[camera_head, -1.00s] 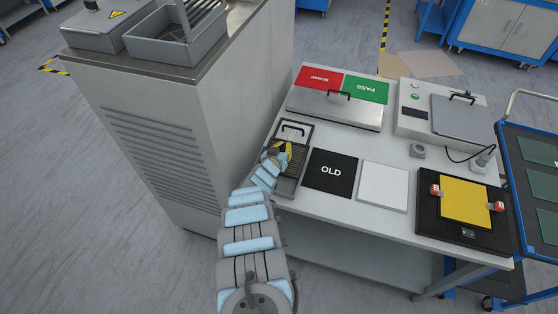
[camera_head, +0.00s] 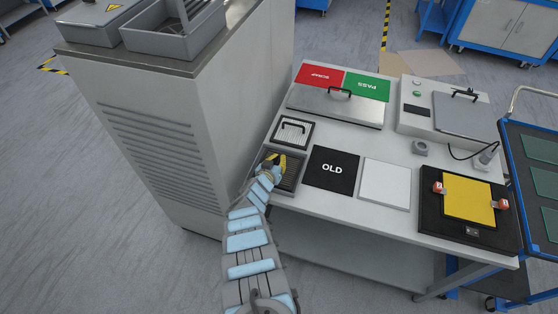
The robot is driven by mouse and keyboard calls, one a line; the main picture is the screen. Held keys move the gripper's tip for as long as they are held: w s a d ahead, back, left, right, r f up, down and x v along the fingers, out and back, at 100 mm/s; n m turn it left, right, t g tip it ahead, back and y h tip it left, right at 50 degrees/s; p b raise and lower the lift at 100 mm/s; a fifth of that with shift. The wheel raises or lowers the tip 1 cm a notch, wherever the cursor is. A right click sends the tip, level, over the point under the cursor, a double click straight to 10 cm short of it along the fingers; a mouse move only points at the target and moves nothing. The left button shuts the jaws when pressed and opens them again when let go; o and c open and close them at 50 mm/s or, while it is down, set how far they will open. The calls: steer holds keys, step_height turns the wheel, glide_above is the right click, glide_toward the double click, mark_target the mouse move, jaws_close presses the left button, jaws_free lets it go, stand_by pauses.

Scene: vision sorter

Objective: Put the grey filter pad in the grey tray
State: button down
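An open grey tray (camera_head: 172,42) stands on top of the tall grey cabinet at the upper left. A dark slatted piece shows at its back, cut off by the picture edge. My gripper (camera_head: 279,162), with yellow fingers, is low over a dark-framed slot (camera_head: 291,176) with a grey slatted surface at the table's left end. I cannot tell whether that surface is the grey filter pad. The fingers are too small and partly hidden to tell whether they are open or shut on anything.
Behind my gripper is a small panel with a handle (camera_head: 293,132). The cabinet (camera_head: 165,130) rises close beside my arm on the left.

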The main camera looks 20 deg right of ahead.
steer(key=c, duration=1.2)
jaws_free()
steer(key=shift+c, duration=0.2)
steer(key=shift+s+a, duration=0.1)
